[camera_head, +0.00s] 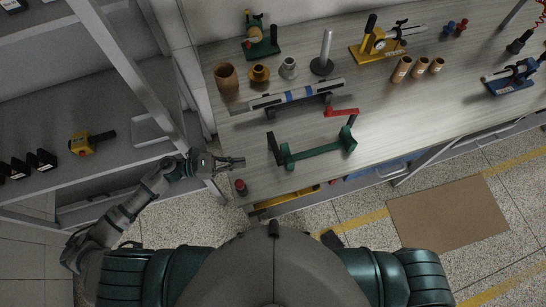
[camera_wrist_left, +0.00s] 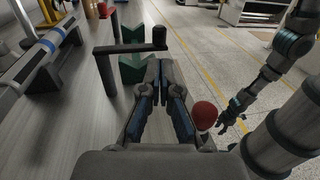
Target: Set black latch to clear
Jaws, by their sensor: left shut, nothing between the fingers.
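A green stand (camera_head: 318,150) lies near the table's front edge.
A rail with blue bands (camera_head: 296,95) lies behind the stand. A red-topped button (camera_head: 240,187) stands at the front left corner, close to my left gripper; it also shows in the left wrist view (camera_wrist_left: 204,115). Shelving (camera_head: 130,75) stands at the left.

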